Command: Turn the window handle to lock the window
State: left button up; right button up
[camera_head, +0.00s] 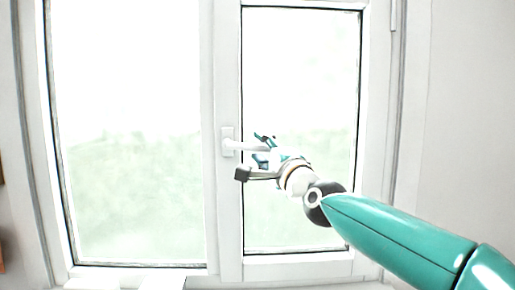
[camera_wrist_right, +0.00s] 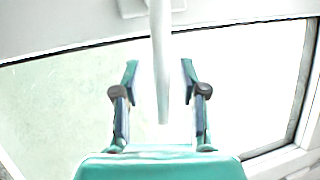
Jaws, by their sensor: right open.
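The white window handle (camera_head: 246,146) is on the middle frame of the window (camera_head: 227,220). Its lever points to the right, roughly level, from a small upright plate. My right gripper (camera_head: 260,149) is at the lever's free end, with one finger above it and one below. In the right wrist view the handle lever (camera_wrist_right: 160,50) runs between the two spread fingers of my right gripper (camera_wrist_right: 159,75), with a gap on both sides. The gripper is open and does not grip the lever. My left gripper is not in view.
Two glass panes flank the middle frame, the left pane (camera_head: 125,130) and the right pane (camera_head: 310,90). A bare pale wall (camera_head: 465,110) is at the right. White shapes (camera_head: 120,283) lie along the bottom edge. The area left of the handle is clear.

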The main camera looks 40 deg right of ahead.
grip_shut()
dwell(0.3)
